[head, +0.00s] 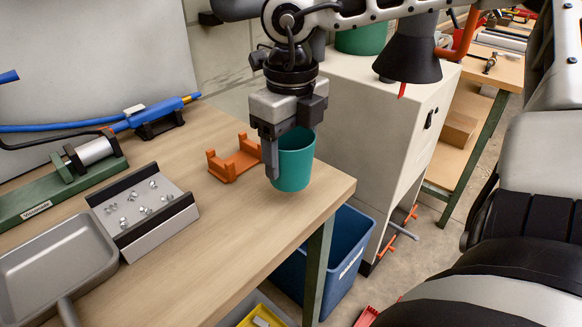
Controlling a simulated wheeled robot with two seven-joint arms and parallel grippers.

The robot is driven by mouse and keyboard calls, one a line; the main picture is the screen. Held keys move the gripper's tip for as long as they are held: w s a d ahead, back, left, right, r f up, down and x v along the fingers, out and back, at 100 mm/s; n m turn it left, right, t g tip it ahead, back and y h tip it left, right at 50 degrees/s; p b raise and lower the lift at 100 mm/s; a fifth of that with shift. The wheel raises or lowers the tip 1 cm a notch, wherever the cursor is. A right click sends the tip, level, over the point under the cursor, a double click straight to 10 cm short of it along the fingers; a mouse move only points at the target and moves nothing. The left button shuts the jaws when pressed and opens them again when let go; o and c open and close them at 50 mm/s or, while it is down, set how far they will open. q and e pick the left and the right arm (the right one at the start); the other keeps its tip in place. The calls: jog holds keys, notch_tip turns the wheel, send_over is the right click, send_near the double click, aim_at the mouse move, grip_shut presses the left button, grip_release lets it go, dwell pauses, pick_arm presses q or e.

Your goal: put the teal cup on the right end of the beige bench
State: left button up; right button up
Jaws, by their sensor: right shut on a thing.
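The teal cup (295,162) is upright over the right end of the beige bench (235,215). My right gripper (274,158) comes down from above and is shut on the cup, with one finger against its left side. The other finger is mostly hidden by the cup and the gripper body. I cannot tell whether the cup's base touches the bench or hangs just above it. My left gripper is not in view.
An orange bracket (236,158) lies just left of the cup. A tray of small screws (145,210), a grey pan (55,265) and a green fixture (65,185) fill the left. A blue bin (345,240) stands below the bench's right edge. A white cabinet (375,120) stands behind.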

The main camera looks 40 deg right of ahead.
aim_at(291, 170)
jog(key=shift+f, duration=1.85)
jog(key=shift+f+b, duration=0.2)
jog(key=shift+b, duration=0.1)
jog(key=o, duration=1.1)
jog(key=shift+r, duration=0.1)
notch_tip(291, 170, up, 12)
jog(key=p, duration=0.1)
jog(key=shift+r, duration=0.15)
